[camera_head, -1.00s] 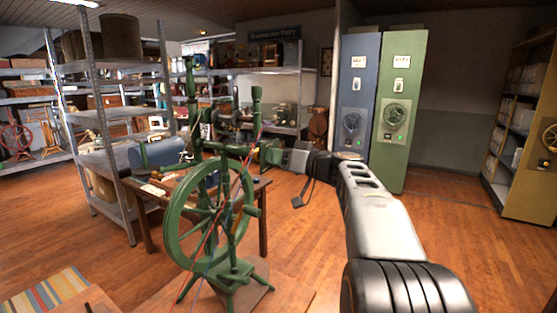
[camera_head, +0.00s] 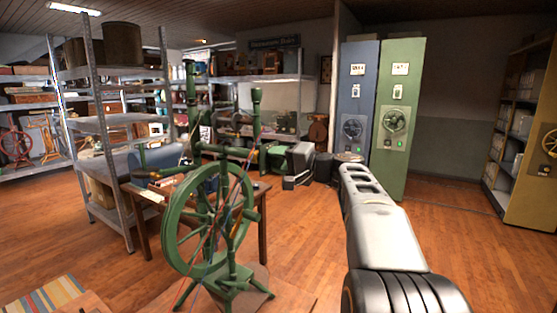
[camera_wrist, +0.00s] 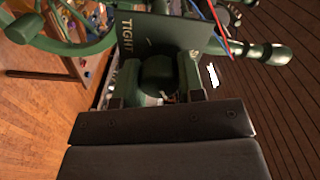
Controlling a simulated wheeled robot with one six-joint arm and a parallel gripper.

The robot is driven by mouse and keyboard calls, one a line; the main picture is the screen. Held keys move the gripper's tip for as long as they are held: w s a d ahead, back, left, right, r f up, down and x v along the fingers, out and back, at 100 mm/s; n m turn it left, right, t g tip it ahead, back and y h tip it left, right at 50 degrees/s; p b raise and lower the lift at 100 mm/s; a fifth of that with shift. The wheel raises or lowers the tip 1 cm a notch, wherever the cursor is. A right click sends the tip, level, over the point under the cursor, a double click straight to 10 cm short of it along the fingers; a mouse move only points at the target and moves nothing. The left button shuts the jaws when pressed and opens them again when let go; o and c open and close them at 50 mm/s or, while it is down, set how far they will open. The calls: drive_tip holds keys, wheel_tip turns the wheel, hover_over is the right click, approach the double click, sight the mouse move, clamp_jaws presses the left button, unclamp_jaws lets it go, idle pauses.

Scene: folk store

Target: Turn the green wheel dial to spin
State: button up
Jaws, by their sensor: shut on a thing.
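In the wrist view, a dark green rounded dial (camera_wrist: 157,74) sits below a dark plate marked "TIGHT" (camera_wrist: 150,35). My gripper (camera_wrist: 160,82) has one finger on each side of the dial and is shut on it. In the head view, my gripper (camera_head: 268,158) reaches the upper right side of the spinning wheel from the right. The small head view does not show the dial clearly.
A table (camera_head: 262,222) with items and a metal shelf rack (camera_head: 125,210) stand behind and left of the spinning wheel. Blue (camera_head: 355,90) and green (camera_head: 398,85) cabinets stand behind my arm. A bookcase (camera_head: 530,185) is far right.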

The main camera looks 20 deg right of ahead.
drive_tip(key=m+p, duration=0.2)
drive_tip(key=m, duration=0.4)
drive_tip(key=m+p, duration=0.3)
drive_tip(key=m, duration=0.2)
drive_tip(key=shift+f+m, duration=0.1)
drive_tip(key=shift+m, duration=0.4)
idle(0.3)
drive_tip(key=o, duration=0.9)
drive_tip(key=shift+s, duration=0.1)
drive_tip(key=b+v, duration=0.1)
drive_tip(key=v, duration=1.2)
drive_tip(key=shift+s+d, duration=0.2)
drive_tip(key=shift+s, duration=0.05)
